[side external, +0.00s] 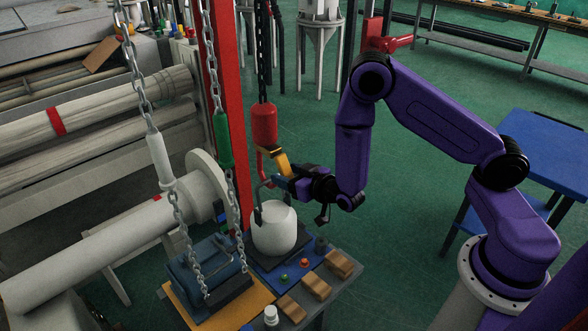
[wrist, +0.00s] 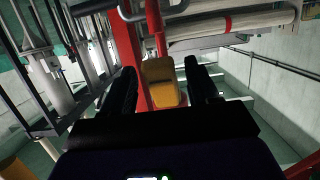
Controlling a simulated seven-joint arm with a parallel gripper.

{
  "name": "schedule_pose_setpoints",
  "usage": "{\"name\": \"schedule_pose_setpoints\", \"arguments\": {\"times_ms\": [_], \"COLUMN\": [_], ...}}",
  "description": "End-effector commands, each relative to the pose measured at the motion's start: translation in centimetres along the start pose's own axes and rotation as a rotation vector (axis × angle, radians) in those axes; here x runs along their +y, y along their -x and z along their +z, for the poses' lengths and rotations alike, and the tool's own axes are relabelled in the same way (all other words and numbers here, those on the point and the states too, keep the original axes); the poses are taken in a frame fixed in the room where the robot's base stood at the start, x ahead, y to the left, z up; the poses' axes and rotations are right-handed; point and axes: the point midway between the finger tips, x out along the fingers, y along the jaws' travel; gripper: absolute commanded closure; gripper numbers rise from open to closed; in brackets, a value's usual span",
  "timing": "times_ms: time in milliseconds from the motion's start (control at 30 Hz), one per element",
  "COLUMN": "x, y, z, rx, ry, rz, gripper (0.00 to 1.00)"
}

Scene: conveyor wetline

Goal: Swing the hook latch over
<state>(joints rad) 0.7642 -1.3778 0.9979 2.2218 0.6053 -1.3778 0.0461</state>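A red hook block (side external: 264,124) hangs on a dark chain, with its red hook below. A yellow-orange latch (side external: 279,163) slants down to the right from the block. In the wrist view the yellow latch (wrist: 160,82) lies between my two black fingers. My gripper (side external: 284,181) is at the latch's lower end, reaching in from the right; it also shows in the wrist view (wrist: 160,76). The fingers stand apart with narrow gaps beside the latch, and I cannot tell whether either touches it. A white pot (side external: 274,231) with a dark handle stands below the hook.
A red post (side external: 228,100) rises behind the hook. Chains with a white sleeve (side external: 159,157) and a green sleeve (side external: 222,138) hang to the left over a blue block (side external: 205,268). Brown blocks (side external: 316,286) lie front right. Large rollers (side external: 100,245) fill the left.

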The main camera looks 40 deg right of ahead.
Motion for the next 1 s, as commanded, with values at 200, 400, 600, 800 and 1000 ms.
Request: {"name": "schedule_pose_setpoints", "arguments": {"times_ms": [200, 400, 600, 800, 1000], "x": [-0.1, -0.1, -0.2, -0.1, -0.1], "y": [0.2, 1.8, 3.5, 5.2, 6.7], "z": [0.0, 0.0, 0.0, 0.0, 0.0], "rx": [0.000, -0.002, -0.002, -0.001, -0.001], "ry": [0.001, 0.001, 0.002, 0.002, 0.002], "rz": [-0.001, -0.004, -0.004, -0.004, -0.004], "gripper": [0.40, 0.40, 0.40, 0.40, 0.40]}}
